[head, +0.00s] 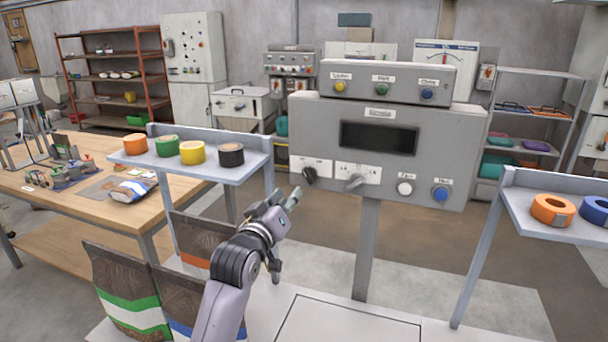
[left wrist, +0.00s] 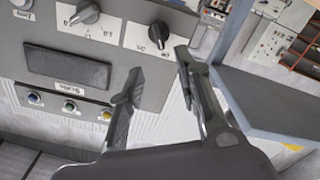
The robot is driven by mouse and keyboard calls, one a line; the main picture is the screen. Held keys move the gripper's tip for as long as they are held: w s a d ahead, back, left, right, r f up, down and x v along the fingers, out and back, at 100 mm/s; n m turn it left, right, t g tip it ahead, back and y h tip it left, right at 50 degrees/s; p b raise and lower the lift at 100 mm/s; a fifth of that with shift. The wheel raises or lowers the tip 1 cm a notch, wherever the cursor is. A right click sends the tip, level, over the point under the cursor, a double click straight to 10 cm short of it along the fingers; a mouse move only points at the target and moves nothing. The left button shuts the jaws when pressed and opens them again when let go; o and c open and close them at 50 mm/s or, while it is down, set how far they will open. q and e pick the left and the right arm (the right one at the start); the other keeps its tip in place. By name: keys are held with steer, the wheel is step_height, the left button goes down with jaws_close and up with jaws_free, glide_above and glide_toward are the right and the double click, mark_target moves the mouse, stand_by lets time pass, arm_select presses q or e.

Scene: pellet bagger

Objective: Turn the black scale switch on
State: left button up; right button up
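The black scale switch (head: 310,175) is a rotary knob on a white label plate at the lower left of the grey panel (head: 340,110). It also shows in the upside-down left wrist view (left wrist: 159,32), where the plate has small "On" and "Off" style lettering. I cannot tell for sure which way its pointer is set. My left gripper (head: 284,193) is open and empty, just below and left of the switch in the head view. In the left wrist view its fingers (left wrist: 158,68) are apart, with the switch beyond the tips and not touched. My right gripper is out of view.
A grey knob (head: 355,182), a white button (head: 404,188) and a blue button (head: 440,193) sit right of the switch. A dark display (head: 379,137) is above. A shelf with tape rolls (head: 206,172) stands close left of my arm; another shelf (head: 520,205) stands right.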

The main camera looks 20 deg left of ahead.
mark_target(305, 175)
arm_select(q)
steer(key=w+p, duration=0.1)
steer(key=w, duration=0.4)
steer(key=w+p, duration=0.1)
steer(key=w, duration=0.5)
steer(key=shift+w+d, duration=0.2)
steer(key=shift+w, duration=0.1)
steer(key=shift+c, duration=0.6)
jaws_close()
